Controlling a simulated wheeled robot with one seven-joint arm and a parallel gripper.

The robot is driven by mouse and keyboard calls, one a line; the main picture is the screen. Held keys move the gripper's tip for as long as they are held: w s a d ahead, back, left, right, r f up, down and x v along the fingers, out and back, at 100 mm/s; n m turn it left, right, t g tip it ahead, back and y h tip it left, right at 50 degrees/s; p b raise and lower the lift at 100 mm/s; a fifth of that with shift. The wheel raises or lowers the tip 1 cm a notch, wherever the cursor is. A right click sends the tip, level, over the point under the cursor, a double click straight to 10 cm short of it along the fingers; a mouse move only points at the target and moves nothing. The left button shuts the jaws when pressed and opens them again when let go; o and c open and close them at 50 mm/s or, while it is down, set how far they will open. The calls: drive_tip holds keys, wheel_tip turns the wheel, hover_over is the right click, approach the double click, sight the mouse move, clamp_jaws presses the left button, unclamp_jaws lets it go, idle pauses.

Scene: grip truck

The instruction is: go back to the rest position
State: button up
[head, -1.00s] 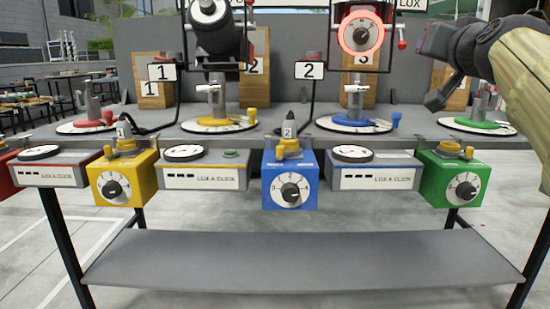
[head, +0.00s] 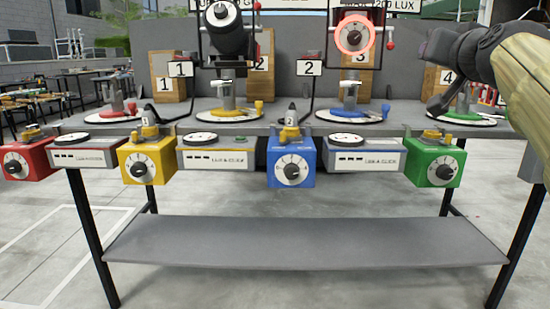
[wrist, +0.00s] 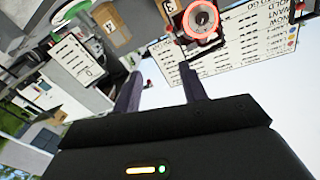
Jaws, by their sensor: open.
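My gripper (head: 432,78) is raised at the upper right in the head view, in front of the table's right part and apart from it. In the wrist view the two dark fingers of my gripper (wrist: 158,92) stand apart with nothing between them. Beyond them the wrist view shows a lamp with a red ring (wrist: 201,19) and a white sign board with lettering (wrist: 230,60).
A grey table (head: 225,127) with a lower shelf (head: 300,243) stands ahead. Along its front hang a red box (head: 25,160), a yellow box (head: 148,160), a blue box (head: 291,163) and a green box (head: 434,163). Open floor lies in front.

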drive_tip(key=w+a+f+n+g+y+p, duration=0.1)
drive_tip(key=a+f+g+p, duration=0.25)
drive_tip(key=f, duration=0.45)
drive_tip(key=a+f+g+y+p, duration=0.1)
drive_tip(key=a+f+g+p, duration=0.1)
drive_tip(key=f+p, duration=0.35)
drive_tip(key=w+a+f+n+g+y+p, duration=0.1)
drive_tip(key=a+f+g+p, duration=0.15)
drive_tip(key=f, duration=0.65)
drive_tip(key=s+a+f+n+g+p, duration=0.25)
drive_tip(key=s+f+g+p, duration=0.2)
drive_tip(key=s+f, duration=0.4)
drive_tip(key=s+a+f+n+g+p, duration=0.1)
drive_tip(key=s+a+f+g+p, duration=0.35)
drive_tip(key=s, duration=0.65)
wheel_tip(320, 180, up, 36)
drive_tip(key=t+p, duration=0.1)
drive_tip(key=p, duration=3.6)
drive_tip(key=shift+w+d+t, duration=0.3)
drive_tip(key=shift+w+d, duration=0.05)
drive_tip(key=shift+w, duration=0.1)
drive_tip(key=shift+m, duration=0.25)
